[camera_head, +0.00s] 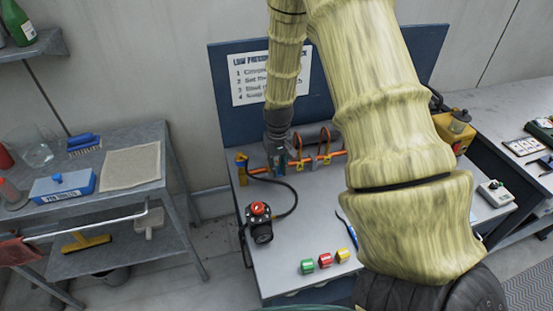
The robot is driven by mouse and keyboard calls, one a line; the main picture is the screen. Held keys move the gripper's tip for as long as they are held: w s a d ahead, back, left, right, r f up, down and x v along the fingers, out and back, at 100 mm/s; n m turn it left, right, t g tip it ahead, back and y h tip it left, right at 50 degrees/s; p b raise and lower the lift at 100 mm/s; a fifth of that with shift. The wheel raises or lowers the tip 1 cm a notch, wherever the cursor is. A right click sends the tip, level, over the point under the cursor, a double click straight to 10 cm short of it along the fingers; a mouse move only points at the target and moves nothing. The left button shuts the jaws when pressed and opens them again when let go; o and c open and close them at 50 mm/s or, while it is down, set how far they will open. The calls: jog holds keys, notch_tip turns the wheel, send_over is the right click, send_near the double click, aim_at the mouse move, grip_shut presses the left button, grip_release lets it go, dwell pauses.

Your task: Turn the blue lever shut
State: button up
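My arm comes down from the top, and my gripper (278,156) is small and dark at the back of the grey bench (290,240). It points down over the left part of an orange pipe (262,168) with yellow fittings. A small blue patch shows at the fingertips; I cannot tell whether it is the blue lever or part of my gripper. The lever's angle and any contact are hidden or too small to tell. Whether the fingers are open or shut is unclear too.
A black device with a red top (260,222) stands on the bench, its hose running to the pipe. Green, red and yellow small blocks (325,260) lie at the front. A thin blue tool (348,231) lies beside my arm. A blue sign board (228,120) stands behind.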

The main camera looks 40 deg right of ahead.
jog(key=o, duration=0.4)
jog(key=shift+w, duration=0.1)
jog(key=shift+o, duration=0.2)
notch_tip(320, 180, up, 12)
dwell(0.4)
jog(key=shift+r, duration=0.1)
dwell(0.4)
